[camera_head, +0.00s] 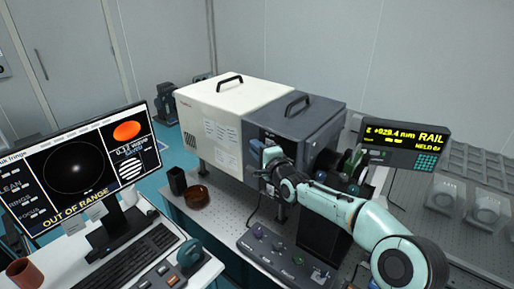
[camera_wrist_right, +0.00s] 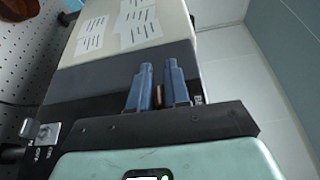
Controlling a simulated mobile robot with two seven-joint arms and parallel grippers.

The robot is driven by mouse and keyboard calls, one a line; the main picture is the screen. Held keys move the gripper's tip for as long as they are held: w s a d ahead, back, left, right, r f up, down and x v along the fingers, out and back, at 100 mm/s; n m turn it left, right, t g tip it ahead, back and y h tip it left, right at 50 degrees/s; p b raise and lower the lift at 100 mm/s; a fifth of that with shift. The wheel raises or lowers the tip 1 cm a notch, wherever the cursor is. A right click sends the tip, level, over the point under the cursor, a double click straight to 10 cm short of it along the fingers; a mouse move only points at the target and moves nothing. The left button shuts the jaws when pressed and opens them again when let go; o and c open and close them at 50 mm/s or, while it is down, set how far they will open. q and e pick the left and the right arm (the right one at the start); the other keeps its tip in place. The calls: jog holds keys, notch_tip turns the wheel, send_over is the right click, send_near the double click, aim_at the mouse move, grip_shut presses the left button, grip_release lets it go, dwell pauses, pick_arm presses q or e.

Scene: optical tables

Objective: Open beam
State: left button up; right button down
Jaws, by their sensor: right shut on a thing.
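A large instrument housing stands on the optical table, with a cream section (camera_head: 222,105) and a dark grey section (camera_head: 310,125). My right gripper (camera_head: 268,158) is at the front face of the grey section. In the right wrist view its blue fingers (camera_wrist_right: 157,92) are close together on a small copper-brown tab (camera_wrist_right: 158,97) by the grey housing. Most of the tab is hidden between the fingers. A metal fitting with small lettering (camera_wrist_right: 40,131) shows at the left of the wrist view. My left gripper is not in view.
A monitor (camera_head: 80,170) reads "OUT OF RANGE". A yellow-lettered readout (camera_head: 403,143) stands right of the housing. A brown bowl (camera_head: 196,197), a black cup (camera_head: 177,181) and a control box with knobs (camera_head: 285,258) are on the perforated table.

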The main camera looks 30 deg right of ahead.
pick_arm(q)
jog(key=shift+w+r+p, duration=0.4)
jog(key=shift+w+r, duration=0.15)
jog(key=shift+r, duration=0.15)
pick_arm(e)
jog(key=shift+w+d+r+m+g+y, duration=0.1)
jog(key=shift+r+m+g, duration=0.2)
jog(key=shift+m, duration=0.4)
jog(key=shift+s+d+r+m+g+y, duration=0.15)
jog(key=shift+m+g, duration=0.15)
jog(key=shift+m, duration=0.4)
jog(key=shift+w+a+r+m+g+y, duration=0.15)
jog(key=shift+r+m+g, duration=0.15)
jog(key=shift+m, duration=0.4)
jog(key=shift+d, duration=0.1)
jog(key=c, duration=1.2)
grip_release()
